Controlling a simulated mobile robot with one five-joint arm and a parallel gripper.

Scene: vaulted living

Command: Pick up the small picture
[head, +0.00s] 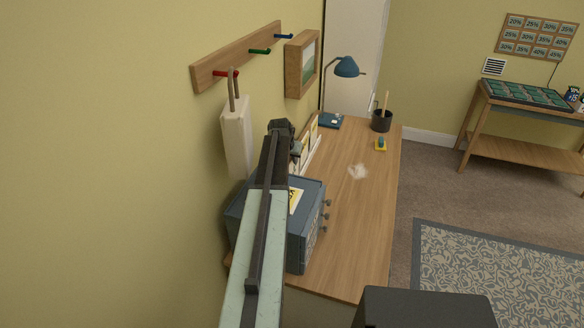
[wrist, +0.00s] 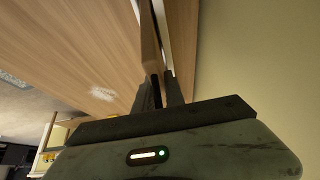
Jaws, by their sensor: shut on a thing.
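The small picture (head: 311,137) stands on edge on the desk by the wall, seen at a steep slant, with a light wooden frame and a pale face. My gripper (head: 294,143) is at its near left side, partly hidden behind my own arm. In the wrist view the two dark fingers (wrist: 159,90) are shut on the thin wooden edge of the picture (wrist: 150,48). Most of its face is hidden there. I cannot tell whether it is clear of the desk.
A larger framed picture (head: 302,65) and a peg rail (head: 240,57) hang on the wall.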

